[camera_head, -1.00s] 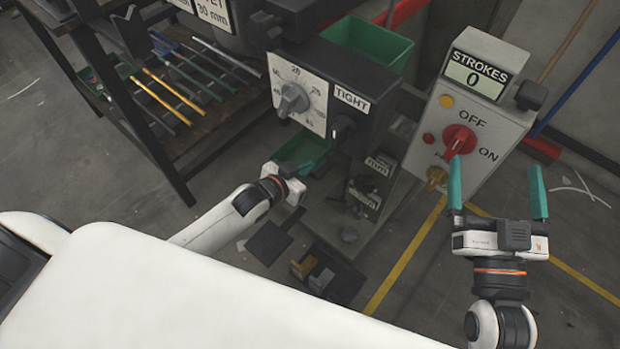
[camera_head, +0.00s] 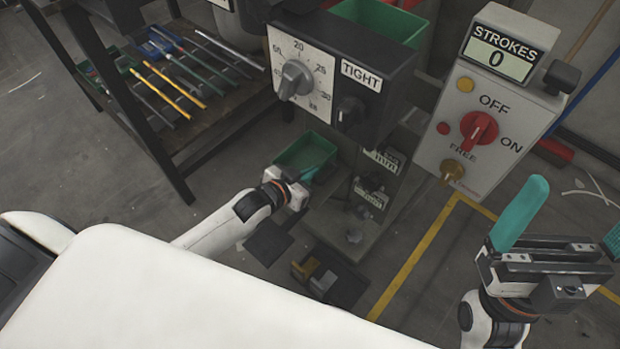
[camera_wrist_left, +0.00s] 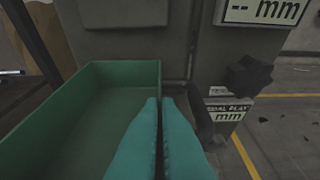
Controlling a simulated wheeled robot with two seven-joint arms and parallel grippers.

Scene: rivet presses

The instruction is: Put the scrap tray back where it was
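The green scrap tray (camera_head: 318,143) is beside the front of the press column in the head view. In the left wrist view its open top and empty-looking inside fill the left side (camera_wrist_left: 90,72). My left gripper (camera_head: 310,174) is at the tray's right wall. Its teal fingers (camera_wrist_left: 161,105) are nearly together in the wrist view, with the wall running in between them, so it is shut on the tray. What is under the tray is hidden. My right gripper (camera_head: 577,212) is open and empty at the lower right, in front of the control box.
The press has a dial panel (camera_head: 325,45) above the tray. A control box (camera_head: 440,150) with a red switch stands right of it. A larger green bin (camera_head: 385,18) is behind the panel. A rack (camera_head: 215,125) with bars stands left. Dark pedals (camera_head: 330,275) are on the floor.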

